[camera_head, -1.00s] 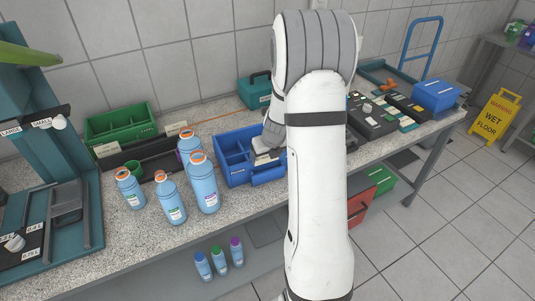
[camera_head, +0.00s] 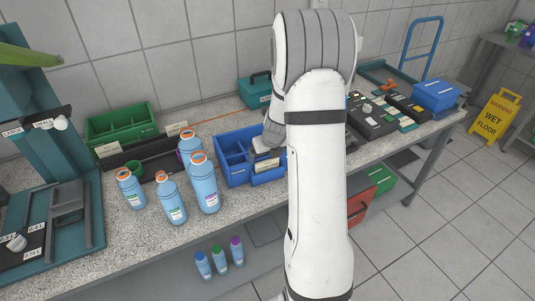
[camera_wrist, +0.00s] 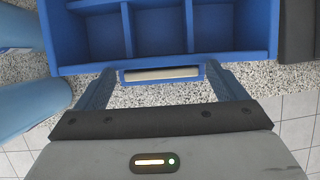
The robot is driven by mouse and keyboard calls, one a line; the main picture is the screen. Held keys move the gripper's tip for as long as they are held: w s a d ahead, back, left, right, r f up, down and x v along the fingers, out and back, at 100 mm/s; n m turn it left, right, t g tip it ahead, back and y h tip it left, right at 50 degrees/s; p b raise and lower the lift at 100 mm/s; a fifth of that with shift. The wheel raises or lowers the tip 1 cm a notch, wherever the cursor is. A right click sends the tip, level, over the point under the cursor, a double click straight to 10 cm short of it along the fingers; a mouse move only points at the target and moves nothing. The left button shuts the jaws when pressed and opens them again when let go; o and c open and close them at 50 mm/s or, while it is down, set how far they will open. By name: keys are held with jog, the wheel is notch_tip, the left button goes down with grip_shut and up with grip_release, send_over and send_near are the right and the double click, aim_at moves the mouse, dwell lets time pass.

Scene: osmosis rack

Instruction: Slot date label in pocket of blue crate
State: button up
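The blue crate (camera_head: 238,172) stands on the counter, and its open compartments fill the top of the wrist view (camera_wrist: 165,62). A shallow blue pocket (camera_wrist: 160,70) is on its near wall. A pale date label (camera_wrist: 162,75) sits inside the pocket's frame, and its white face also shows on the crate front in the head view (camera_head: 266,165). My gripper (camera_wrist: 160,73) is open, with one finger off each end of the pocket and no contact with the label visible. My arm hides the crate's right end in the head view.
Several blue bottles (camera_head: 206,189) with orange caps stand left of the crate, close to it. A green crate (camera_head: 122,123) is behind them. A dark tray with parts (camera_head: 372,121) and a blue box (camera_head: 436,95) are to the right. Clear counter lies in front of the crate.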

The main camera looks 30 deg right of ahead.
jog(key=shift+o, duration=0.8)
jog(key=shift+r, duration=0.1)
jog(key=shift+s+r, duration=0.1)
jog(key=shift+r, duration=0.25)
jog(key=v, duration=0.7)
jog(key=shift+p, duration=0.3)
jog(key=shift+s+a, duration=0.1)
